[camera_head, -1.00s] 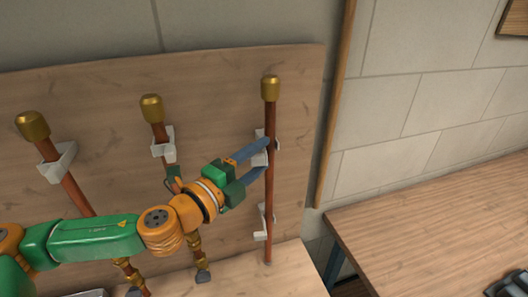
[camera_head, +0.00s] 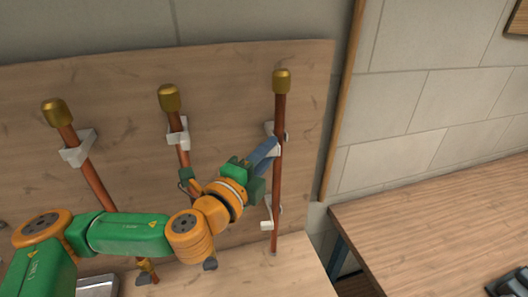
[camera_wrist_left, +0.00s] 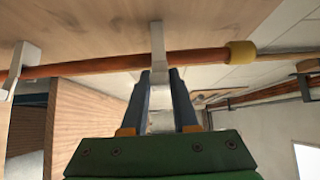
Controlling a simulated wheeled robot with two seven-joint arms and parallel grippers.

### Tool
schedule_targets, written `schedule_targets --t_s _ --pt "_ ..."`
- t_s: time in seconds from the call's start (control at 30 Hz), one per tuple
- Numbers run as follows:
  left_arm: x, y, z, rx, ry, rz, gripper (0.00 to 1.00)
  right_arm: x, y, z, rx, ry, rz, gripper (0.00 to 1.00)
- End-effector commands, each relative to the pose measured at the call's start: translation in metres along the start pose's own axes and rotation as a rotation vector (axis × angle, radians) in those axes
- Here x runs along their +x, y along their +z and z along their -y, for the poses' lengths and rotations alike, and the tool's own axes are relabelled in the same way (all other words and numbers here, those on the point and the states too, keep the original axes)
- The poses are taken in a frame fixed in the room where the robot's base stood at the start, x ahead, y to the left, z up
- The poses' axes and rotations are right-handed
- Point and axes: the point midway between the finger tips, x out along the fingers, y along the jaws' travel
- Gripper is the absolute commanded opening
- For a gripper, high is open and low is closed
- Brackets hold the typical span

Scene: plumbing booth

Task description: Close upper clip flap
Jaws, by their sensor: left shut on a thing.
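The rightmost copper pipe (camera_head: 277,180) stands upright against the wooden board, with a brass cap on top. Its white upper clip (camera_head: 269,127) sits around its upper half and is partly hidden by my gripper. My left gripper (camera_head: 274,149) is at this clip with its blue fingers close together. In the left wrist view the clip (camera_wrist_left: 157,40) reaches down across the pipe (camera_wrist_left: 105,63). Its pale flap (camera_wrist_left: 160,95) lies between the fingers of my left gripper (camera_wrist_left: 161,72), which is shut on it. I cannot tell the flap's exact angle. My right gripper is not in view.
A white lower clip (camera_head: 267,216) holds the same pipe below my gripper. Two more capped pipes (camera_head: 95,180) (camera_head: 178,125) with clips stand to the left on the board (camera_head: 225,100). A wooden table (camera_head: 440,220) is at the right.

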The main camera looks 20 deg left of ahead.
Motion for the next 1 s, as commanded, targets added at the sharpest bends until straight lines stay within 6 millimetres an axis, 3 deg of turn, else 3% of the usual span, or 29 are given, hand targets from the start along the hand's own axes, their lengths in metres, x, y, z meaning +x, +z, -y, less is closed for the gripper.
schedule_targets --t_s 1.0 --pt "0.021 -0.026 0.004 -0.001 -0.010 0.933 0.00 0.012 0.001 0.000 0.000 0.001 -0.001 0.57"
